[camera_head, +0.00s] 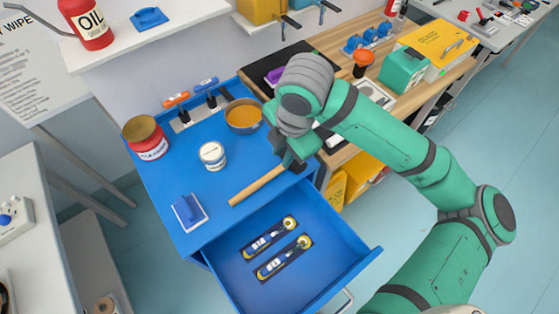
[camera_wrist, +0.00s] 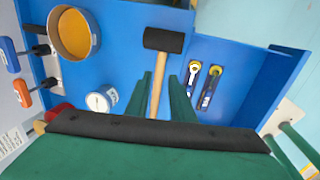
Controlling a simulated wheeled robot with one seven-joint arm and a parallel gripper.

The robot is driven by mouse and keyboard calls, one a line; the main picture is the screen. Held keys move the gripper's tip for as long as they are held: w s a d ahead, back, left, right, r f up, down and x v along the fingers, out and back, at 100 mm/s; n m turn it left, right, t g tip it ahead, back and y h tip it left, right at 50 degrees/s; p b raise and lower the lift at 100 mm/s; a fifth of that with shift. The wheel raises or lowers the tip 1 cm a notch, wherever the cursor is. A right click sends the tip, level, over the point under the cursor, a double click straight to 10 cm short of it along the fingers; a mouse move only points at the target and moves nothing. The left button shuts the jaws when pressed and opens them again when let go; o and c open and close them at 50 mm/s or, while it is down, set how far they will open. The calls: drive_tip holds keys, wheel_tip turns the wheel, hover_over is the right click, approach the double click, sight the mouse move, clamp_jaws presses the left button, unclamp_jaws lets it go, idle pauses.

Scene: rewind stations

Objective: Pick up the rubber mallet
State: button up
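The rubber mallet lies on top of the blue cabinet; its wooden handle (camera_head: 257,187) shows in the head view, while my arm and gripper cover much of the head end. In the wrist view the mallet (camera_wrist: 163,40) shows its black head at top centre, with the pale handle running down from it. My gripper (camera_wrist: 162,76) is open, its two green fingers apart on either side of the handle in that view. Nothing is held between them. I cannot tell how high the fingers are above the handle.
A wooden workbench (camera_head: 340,42) adjoins behind.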

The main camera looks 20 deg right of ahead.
hover_over(277, 170)
drive_tip(key=s, duration=0.1)
drive_tip(key=f, duration=0.4)
drive_tip(key=shift+s+d+f, duration=0.15)
drive_tip(key=shift+d+f, duration=0.05)
drive_tip(key=f, duration=0.2)
drive_tip(key=w+f, duration=0.1)
drive_tip(key=f, duration=0.2)
drive_tip(key=shift+a, duration=0.2)
drive_tip(key=shift+r, duration=0.1)
clamp_jaws()
